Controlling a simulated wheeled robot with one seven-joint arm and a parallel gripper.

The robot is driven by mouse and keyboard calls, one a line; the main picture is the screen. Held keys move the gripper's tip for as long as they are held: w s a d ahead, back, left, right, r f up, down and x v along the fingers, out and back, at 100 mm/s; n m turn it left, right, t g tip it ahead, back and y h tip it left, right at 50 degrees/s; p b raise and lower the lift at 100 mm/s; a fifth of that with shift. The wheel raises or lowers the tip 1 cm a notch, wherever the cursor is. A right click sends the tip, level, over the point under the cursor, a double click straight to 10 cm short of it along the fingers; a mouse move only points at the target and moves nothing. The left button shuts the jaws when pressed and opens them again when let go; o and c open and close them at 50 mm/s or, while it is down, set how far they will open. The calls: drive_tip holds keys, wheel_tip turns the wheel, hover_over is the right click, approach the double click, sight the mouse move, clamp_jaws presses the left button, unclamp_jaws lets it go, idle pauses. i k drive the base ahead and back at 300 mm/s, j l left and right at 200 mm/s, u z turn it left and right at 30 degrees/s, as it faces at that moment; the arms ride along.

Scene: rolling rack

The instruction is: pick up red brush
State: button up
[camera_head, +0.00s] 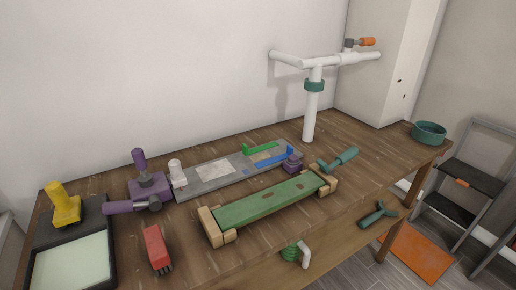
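The red brush (156,249) lies on the wooden workbench near its front left part. It has a red block-shaped body, and dark bristles show at its lower end, towards the front edge. It lies apart from the things around it. My gripper is not in view.
A black tray with a pale pad (72,264) lies left of the brush, with a yellow stamp-like tool (64,207) behind. A purple tool (149,186) stands behind it. A green board on wooden blocks (265,203) lies to the right. Bare bench (185,235) surrounds the brush.

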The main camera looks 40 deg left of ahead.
sight(159, 257)
drive_tip(key=u, duration=1.55)
